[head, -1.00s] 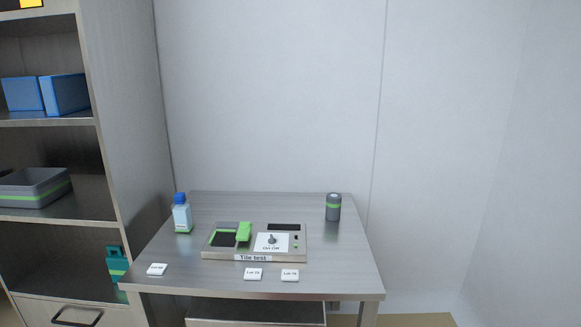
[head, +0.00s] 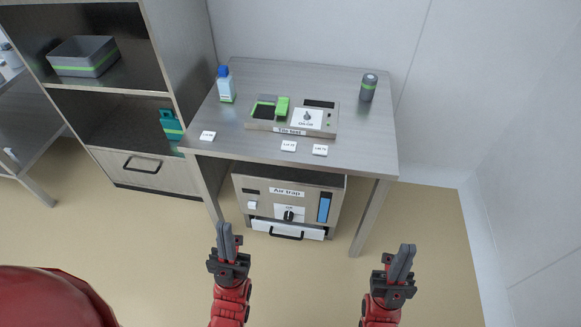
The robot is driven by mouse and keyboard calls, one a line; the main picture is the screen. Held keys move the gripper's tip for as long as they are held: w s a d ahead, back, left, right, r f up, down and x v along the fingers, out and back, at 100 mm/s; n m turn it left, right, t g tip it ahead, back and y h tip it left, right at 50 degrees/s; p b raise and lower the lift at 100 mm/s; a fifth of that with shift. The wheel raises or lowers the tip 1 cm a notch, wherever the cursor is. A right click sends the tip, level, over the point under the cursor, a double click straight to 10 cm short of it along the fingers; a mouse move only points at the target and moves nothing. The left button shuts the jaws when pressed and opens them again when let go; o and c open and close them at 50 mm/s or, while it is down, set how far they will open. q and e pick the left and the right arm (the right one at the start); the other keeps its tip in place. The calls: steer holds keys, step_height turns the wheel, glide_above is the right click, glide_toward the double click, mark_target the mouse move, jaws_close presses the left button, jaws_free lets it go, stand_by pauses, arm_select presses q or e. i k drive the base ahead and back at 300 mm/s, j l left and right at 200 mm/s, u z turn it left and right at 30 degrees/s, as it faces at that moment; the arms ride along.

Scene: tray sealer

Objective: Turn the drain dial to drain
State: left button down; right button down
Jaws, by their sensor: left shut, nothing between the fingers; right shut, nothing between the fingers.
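The drain dial (head: 289,215) is a black knob on a white plate on the front of a steel box labelled "Air trap" (head: 250,187), under the table. A small label above the knob seems to read "Off"; the other marks are too small to read. My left gripper (head: 224,232) is shut and empty, in front of the box and left of the dial. My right gripper (head: 403,254) is shut and empty, to the right of the box. Both are apart from the dial.
The steel table (head: 235,146) stands over the box, its front legs on either side. On it are a "Tile test" device (head: 270,127), a blue-capped bottle (head: 225,86), a grey canister (head: 368,88) and small white tiles. A drawer with a black handle (head: 286,235) sits below the dial. Shelves (head: 185,80) stand left.

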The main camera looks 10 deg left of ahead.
mark_target(288, 216)
steer(key=l+u, duration=0.15)
steer(key=u, duration=0.25)
steer(key=l+u, duration=0.15)
steer(key=u, duration=0.25)
steer(key=l+u, duration=0.15)
steer(key=u, duration=0.25)
steer(key=l+u, duration=0.1)
steer(key=u, duration=0.3)
steer(key=k, duration=0.05)
